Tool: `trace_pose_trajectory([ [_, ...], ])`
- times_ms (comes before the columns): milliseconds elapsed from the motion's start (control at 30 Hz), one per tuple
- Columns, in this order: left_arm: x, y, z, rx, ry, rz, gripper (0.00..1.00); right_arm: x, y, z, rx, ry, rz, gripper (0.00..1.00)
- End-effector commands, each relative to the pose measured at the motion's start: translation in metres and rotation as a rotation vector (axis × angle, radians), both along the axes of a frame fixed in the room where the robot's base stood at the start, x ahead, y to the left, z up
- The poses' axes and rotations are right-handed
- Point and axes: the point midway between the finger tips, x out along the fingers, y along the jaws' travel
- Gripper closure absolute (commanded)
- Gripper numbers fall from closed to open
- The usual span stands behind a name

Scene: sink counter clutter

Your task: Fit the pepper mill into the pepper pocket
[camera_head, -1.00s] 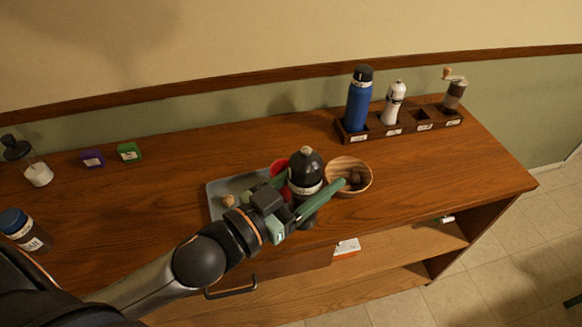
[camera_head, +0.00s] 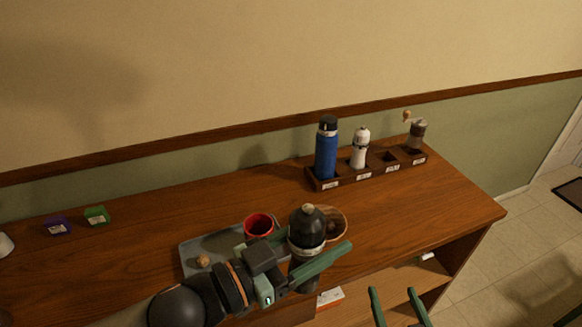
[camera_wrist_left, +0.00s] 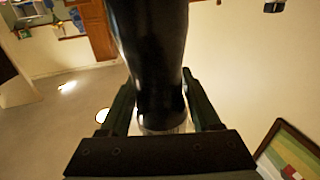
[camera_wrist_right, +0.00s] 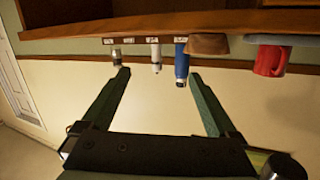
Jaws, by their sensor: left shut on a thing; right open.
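The black pepper mill (camera_head: 306,232), with a silver band and a pale knob on top, is upright in my left gripper (camera_head: 312,246). The gripper is shut around it over the counter's front edge; the left wrist view shows its dark body (camera_wrist_left: 150,50) between the fingers. The dark wooden rack (camera_head: 325,184) stands at the back right. Its third pocket from the left (camera_head: 388,158) is empty; its label is too small to read. My right gripper (camera_head: 392,293) is open and empty in front of the counter.
The rack holds a blue bottle (camera_head: 326,150), a white mill (camera_head: 360,150) and a crank grinder (camera_head: 417,134). A grey tray (camera_head: 195,248), a red mug (camera_head: 258,226) and a wooden bowl (camera_head: 338,222) lie near the held mill. The counter right of the bowl is clear.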

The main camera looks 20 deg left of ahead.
Motion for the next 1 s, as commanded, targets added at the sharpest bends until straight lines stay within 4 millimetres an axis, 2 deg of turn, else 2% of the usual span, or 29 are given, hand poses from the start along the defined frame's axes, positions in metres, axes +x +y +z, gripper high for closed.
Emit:
trace_pose_trajectory([
  [33, 0.0, 0.0, 0.001, -0.002, -0.002, 0.0, 1.0, 0.017, 0.012, 0.028, 0.028, -0.08, 0.021, 0.06],
  [167, 0.0, 0.0, 0.001, -0.002, -0.002, 0.0, 1.0, 0.044, 0.041, 0.095, 0.097, -0.27, 0.084, 0.06],
  [200, 0.0, 0.0, 0.001, -0.002, -0.002, 0.0, 1.0, 0.049, 0.05, 0.117, 0.118, -0.33, 0.108, 0.06],
  [333, 0.0, 0.0, 0.001, -0.002, -0.002, 0.0, 1.0, 0.058, 0.081, 0.188, 0.182, -0.521, 0.204, 0.06],
  [467, 0.0, 0.0, 0.001, -0.002, -0.002, 0.0, 1.0, 0.052, 0.113, 0.258, 0.238, -0.712, 0.329, 0.06],
  [500, 0.0, 0.0, 0.001, -0.002, -0.002, 0.0, 1.0, 0.047, 0.123, 0.279, 0.253, -0.77, 0.373, 0.06],
  [567, 0.0, 0.0, 0.001, -0.002, -0.002, 0.0, 1.0, 0.037, 0.138, 0.309, 0.27, -0.855, 0.444, 0.06],
  [700, 0.0, 0.0, 0.001, -0.002, -0.002, 0.0, 1.0, 0.003, 0.17, 0.369, 0.295, -1.04, 0.628, 0.06],
  [800, 0.0, 0.0, 0.001, -0.002, -0.002, 0.0, 1.0, -0.027, 0.191, 0.402, 0.292, -1.157, 0.775, 0.06],
  [900, 0.0, 0.0, 0.001, -0.002, -0.002, 0.0, 1.0, -0.062, 0.21, 0.427, 0.272, -1.262, 0.936, 0.06],
  [1000, 0.0, 0.0, 0.001, -0.002, -0.002, 0.0, 1.0, -0.096, 0.228, 0.442, 0.231, -1.351, 1.103, 0.06],
])
